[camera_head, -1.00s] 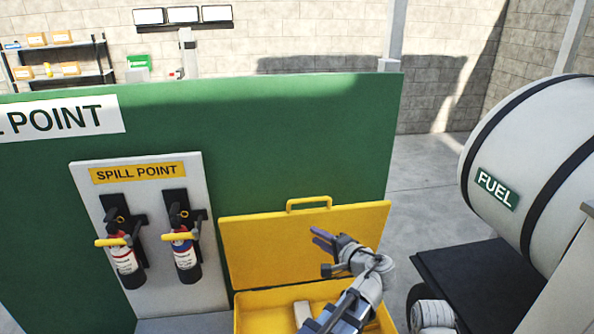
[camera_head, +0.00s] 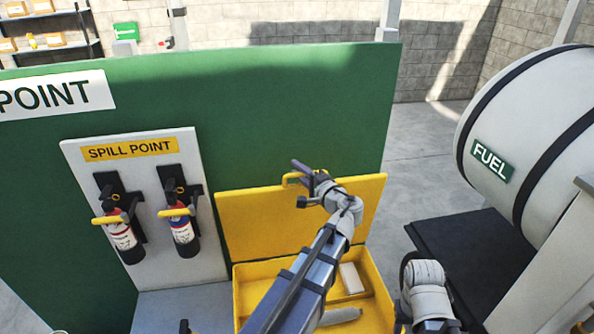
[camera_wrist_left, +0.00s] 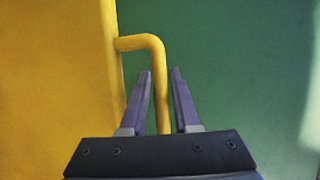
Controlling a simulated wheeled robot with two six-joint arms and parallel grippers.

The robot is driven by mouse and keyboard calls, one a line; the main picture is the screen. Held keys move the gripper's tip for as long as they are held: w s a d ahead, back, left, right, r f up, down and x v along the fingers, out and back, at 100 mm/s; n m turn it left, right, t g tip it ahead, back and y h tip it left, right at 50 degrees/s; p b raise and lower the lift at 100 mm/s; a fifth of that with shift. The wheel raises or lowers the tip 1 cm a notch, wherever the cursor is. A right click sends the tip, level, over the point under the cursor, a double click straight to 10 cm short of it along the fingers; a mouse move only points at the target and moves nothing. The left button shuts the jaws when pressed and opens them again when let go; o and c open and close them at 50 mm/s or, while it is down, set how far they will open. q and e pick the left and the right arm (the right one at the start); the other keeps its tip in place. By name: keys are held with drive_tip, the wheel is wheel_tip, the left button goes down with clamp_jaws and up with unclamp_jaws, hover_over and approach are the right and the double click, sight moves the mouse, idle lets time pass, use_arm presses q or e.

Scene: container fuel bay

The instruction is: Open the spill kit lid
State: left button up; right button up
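The yellow spill kit box (camera_head: 240,300) stands open below the green panel. Its lid (camera_head: 245,230) is raised upright against the panel, with a yellow handle (camera_head: 289,179) on the top edge, partly hidden by my gripper. My left gripper (camera_head: 300,183) is at the handle. In the left wrist view my left gripper (camera_wrist_left: 161,85) has its fingers apart, with the handle bar (camera_wrist_left: 158,60) running between them; I see a gap beside the right finger, and I cannot tell whether the left one touches. The lid's yellow face (camera_wrist_left: 55,80) is at the left there. My right gripper is not in view.
A white pale item (camera_head: 352,278) and a grey one (camera_head: 340,316) lie in the box. Two extinguishers (camera_head: 124,240) (camera_head: 184,235) hang on a white board at the left. A white fuel tank (camera_head: 535,120) and black platform (camera_head: 470,255) are at the right.

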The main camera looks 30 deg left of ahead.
use_arm(q)
drive_tip(key=shift+w+a, duration=0.15)
drive_tip(key=shift+a, duration=0.2)
drive_tip(key=shift+c, duration=0.2)
clamp_jaws()
idle(1.0)
